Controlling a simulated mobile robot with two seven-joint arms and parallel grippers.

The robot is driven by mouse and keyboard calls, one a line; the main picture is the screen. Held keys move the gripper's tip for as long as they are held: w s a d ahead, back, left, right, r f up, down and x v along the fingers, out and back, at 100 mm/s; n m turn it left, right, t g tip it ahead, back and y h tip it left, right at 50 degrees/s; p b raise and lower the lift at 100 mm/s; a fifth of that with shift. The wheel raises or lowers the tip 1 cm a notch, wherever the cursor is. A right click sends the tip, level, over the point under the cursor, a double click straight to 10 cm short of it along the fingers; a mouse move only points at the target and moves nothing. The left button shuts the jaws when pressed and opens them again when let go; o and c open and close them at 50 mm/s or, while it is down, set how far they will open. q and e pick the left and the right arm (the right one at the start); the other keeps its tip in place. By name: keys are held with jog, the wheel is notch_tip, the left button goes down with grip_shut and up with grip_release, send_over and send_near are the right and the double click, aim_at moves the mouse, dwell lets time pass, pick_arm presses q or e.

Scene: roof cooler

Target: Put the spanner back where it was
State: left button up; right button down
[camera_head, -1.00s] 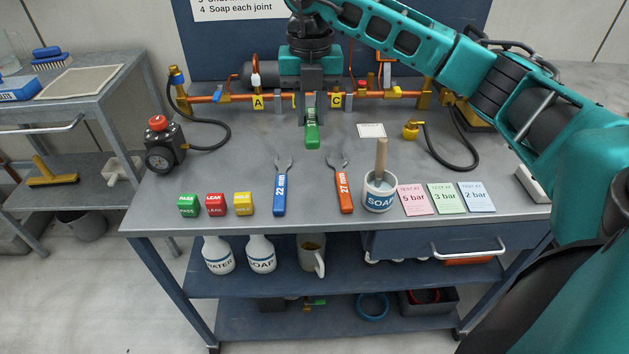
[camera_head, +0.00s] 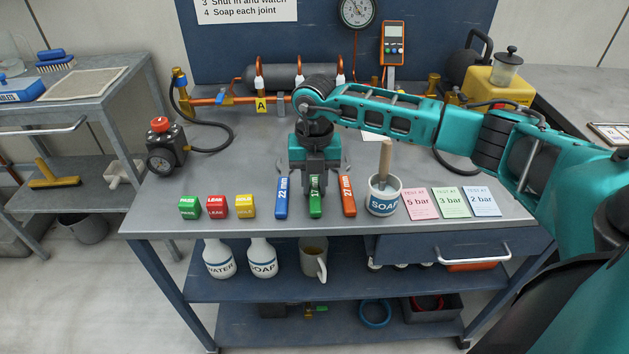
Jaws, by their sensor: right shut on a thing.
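My right gripper (camera_head: 317,180) points down over the front of the bench and is shut on the green spanner (camera_head: 316,206). Only the spanner's green handle shows; its head is hidden behind the gripper. The handle is between the blue 22 mm spanner (camera_head: 282,200) and the orange 27 mm spanner (camera_head: 348,200), roughly parallel to them, its near end level with theirs. I cannot tell whether it touches the bench top. The heads of the blue and orange spanners are partly hidden by the gripper. My left gripper is not in view.
Green, red and yellow blocks (camera_head: 217,207) stand left of the spanners on the bench (camera_head: 240,172). A soap pot (camera_head: 383,203) with a wooden-handled brush stands close to the right, then several test cards (camera_head: 452,203). The pipe rig (camera_head: 235,99) runs along the back.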

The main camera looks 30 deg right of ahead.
jog(key=c, duration=1.4)
grip_release()
jog(key=shift+f, duration=0.15)
jog(key=o, duration=0.5)
jog(key=shift+c, duration=0.2)
